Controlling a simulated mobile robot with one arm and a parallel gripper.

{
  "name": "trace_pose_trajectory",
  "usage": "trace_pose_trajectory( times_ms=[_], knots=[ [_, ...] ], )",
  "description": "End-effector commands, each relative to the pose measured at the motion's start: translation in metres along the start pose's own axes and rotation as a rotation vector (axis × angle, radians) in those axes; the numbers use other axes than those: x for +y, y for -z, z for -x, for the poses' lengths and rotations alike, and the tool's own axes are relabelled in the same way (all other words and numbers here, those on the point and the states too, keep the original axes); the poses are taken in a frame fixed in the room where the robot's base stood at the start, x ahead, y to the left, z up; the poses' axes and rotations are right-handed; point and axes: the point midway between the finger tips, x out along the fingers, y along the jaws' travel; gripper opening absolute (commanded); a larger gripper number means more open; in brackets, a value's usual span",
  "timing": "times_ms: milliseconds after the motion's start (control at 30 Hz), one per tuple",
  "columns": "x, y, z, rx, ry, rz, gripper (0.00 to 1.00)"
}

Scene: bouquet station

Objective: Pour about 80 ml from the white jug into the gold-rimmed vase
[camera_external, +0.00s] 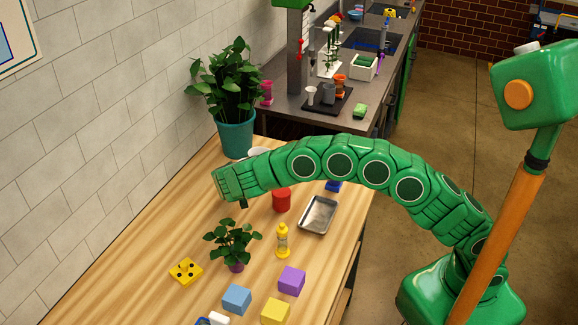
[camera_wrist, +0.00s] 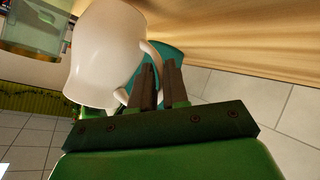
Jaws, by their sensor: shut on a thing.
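The white jug (camera_wrist: 103,58) fills the upper left of the wrist view, with its handle at the fingers. My gripper (camera_wrist: 160,85) is shut on the jug's handle. In the external view my gripper (camera_external: 243,203) is over the wooden table, left of a red container, and its fingers are mostly hidden by my wrist. A white curved edge (camera_external: 258,152) shows behind my wrist; I cannot tell whether it belongs to the jug or something else. I cannot make out the gold-rimmed vase in either view. The jug's contents are not visible.
On the table (camera_external: 165,235) are a red container (camera_external: 282,200), a metal tray (camera_external: 318,215), a yellow lantern (camera_external: 283,241), a small plant (camera_external: 232,240) and coloured blocks (camera_external: 292,280). A large plant in a teal pot (camera_external: 236,136) stands at the back by the wall.

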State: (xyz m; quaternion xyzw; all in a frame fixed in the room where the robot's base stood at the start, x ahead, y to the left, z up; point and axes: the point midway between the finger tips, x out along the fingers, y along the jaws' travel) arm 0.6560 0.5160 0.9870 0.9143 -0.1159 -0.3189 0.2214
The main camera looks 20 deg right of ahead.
Motion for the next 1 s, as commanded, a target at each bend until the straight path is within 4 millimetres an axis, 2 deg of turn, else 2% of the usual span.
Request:
trace_pose_trajectory(
  times_ms=[467,767,1000],
  knots=[
    [0.004,0.003,0.004,0.0,0.007,-0.021,0.0],
    [0.021,0.013,0.01,-0.016,0.095,-0.125,0.0],
    [0.043,0.024,0.016,-0.032,0.196,-0.243,0.0]
  ],
)
